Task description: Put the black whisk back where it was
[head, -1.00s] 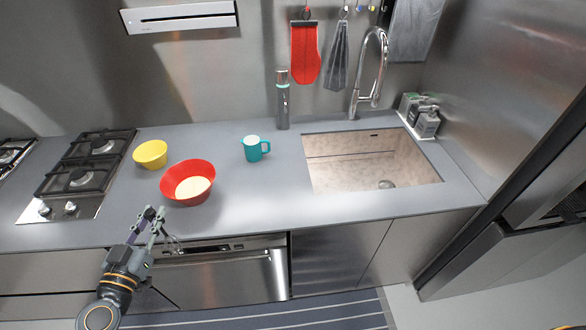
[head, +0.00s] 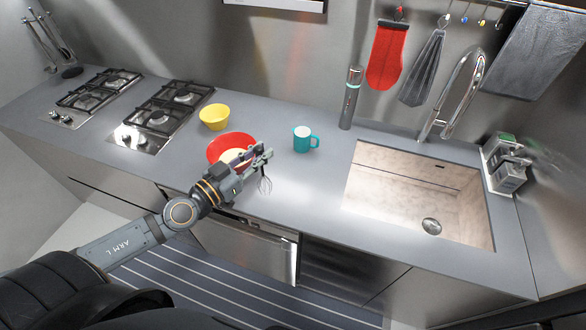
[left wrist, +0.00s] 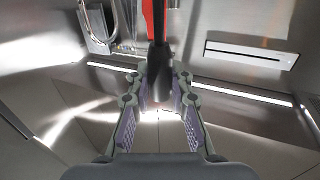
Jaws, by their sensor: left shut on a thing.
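My left gripper (head: 262,153) is over the counter, at the right side of the red bowl in the picture. It is shut on the black whisk (head: 265,184), whose wire loops hang below the fingers. In the left wrist view the whisk's dark handle (left wrist: 158,55) stands between the two fingers (left wrist: 158,100). The fingers and my arm hide part of the red bowl (head: 226,142), which has pale contents. My right gripper is not in view.
A yellow bowl (head: 214,117), teal mug (head: 301,140) and dark cylinder (head: 350,98) stand on the counter (head: 300,190). The sink (head: 400,205) is to the right. A red mitt (head: 386,55) and grey cloth (head: 425,70) hang from hooks. Utensils (head: 62,45) stand far left.

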